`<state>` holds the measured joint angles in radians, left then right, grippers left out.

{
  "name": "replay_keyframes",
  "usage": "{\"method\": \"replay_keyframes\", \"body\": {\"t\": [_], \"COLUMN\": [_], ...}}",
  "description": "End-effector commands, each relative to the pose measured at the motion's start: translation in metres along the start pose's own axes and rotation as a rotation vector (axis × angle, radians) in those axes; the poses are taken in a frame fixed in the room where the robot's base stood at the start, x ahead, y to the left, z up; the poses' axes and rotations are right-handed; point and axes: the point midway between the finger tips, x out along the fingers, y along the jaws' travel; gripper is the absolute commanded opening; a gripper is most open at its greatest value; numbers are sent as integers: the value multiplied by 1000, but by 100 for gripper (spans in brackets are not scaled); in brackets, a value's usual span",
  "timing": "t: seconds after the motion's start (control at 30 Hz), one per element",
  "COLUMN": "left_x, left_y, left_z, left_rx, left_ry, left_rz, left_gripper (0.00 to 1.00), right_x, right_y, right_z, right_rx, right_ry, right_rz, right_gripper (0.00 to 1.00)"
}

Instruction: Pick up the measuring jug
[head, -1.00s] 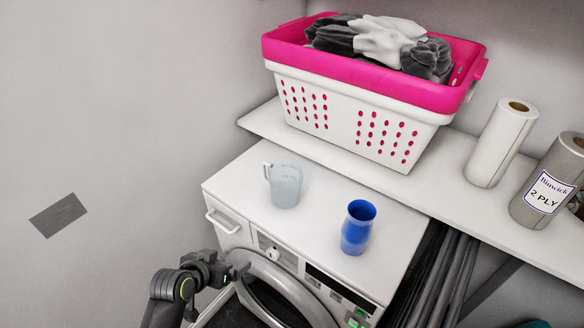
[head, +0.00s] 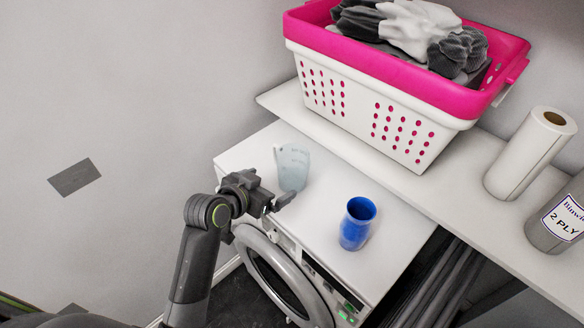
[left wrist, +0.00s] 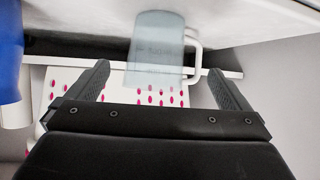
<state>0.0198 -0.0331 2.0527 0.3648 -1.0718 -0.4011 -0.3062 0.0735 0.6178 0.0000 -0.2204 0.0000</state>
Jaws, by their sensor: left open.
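The measuring jug (head: 293,168) is pale, translucent blue-grey and stands upright on top of the white dryer (head: 402,233). Its handle is on the left in the head view. My left gripper (head: 279,200) is open and empty, just in front of the jug near the dryer's front edge. In the left wrist view the picture is upside down. There the jug (left wrist: 154,50) shows ahead, between the two open fingers (left wrist: 157,80), with its handle to the right. I cannot see the fingers touching it. My right gripper is not in view.
A blue cup (head: 357,224) stands on the dryer to the right of the jug. Behind is a shelf (head: 468,175) with a pink and white laundry basket (head: 385,105) full of clothes. Paper rolls (head: 528,155) stand at the right. A wall is at the left.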

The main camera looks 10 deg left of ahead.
Motion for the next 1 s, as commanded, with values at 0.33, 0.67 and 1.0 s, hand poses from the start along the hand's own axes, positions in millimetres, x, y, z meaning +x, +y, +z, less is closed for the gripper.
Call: {"method": "replay_keyframes", "body": {"t": [0.33, 0.67, 1.0], "left_x": [39, 64, 92], "left_y": [0, 2, 2], "left_z": [0, -7, -6], "left_rx": [1, 0, 0], "left_ry": [-1, -2, -1], "left_rz": [-1, 1, -1], "left_gripper": [100, 100, 100], "right_x": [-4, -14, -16], "right_y": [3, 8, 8], "right_z": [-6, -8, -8], "right_rx": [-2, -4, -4], "right_ry": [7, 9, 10], "right_rz": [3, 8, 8], "right_gripper": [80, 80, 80]}}
